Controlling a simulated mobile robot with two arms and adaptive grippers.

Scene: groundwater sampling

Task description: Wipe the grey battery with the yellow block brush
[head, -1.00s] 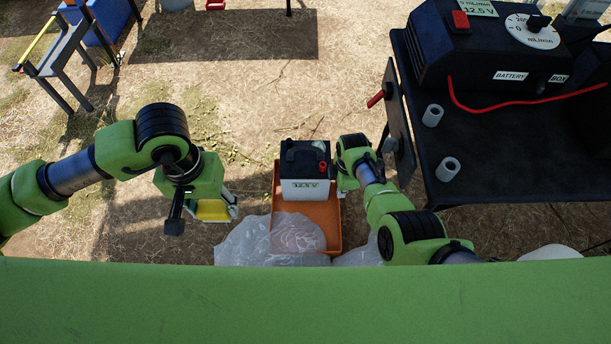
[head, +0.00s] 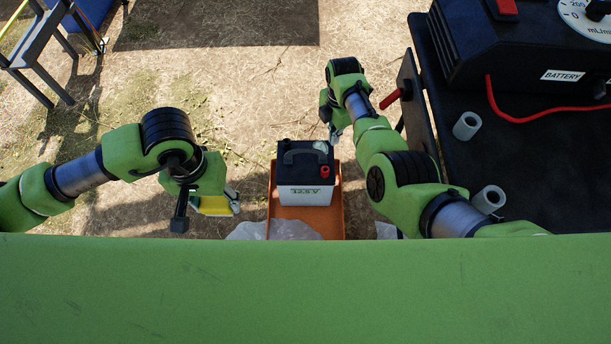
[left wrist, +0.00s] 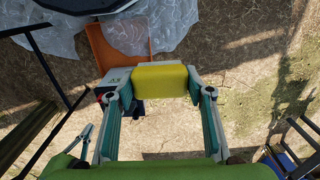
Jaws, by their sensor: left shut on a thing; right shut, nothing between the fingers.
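The grey battery (head: 305,193) has a black top with a handle and a red terminal cap. It stands upright in an orange tray (head: 338,222). My left gripper (head: 232,203) is left of the battery, apart from it, and is shut on the yellow block brush (head: 212,206). In the left wrist view the brush (left wrist: 160,80) sits between the fingertips, and the battery (left wrist: 115,77) shows partly hidden behind it. My right gripper (head: 333,136) is shut and empty, near the battery's far right corner.
A black table (head: 520,160) at the right carries a battery box (head: 540,50) with a red cable and two grey cylinders (head: 467,125). A red handle (head: 391,98) juts out near my right arm. Crumpled clear plastic (head: 290,227) lies around the tray. Ground left of the tray is open.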

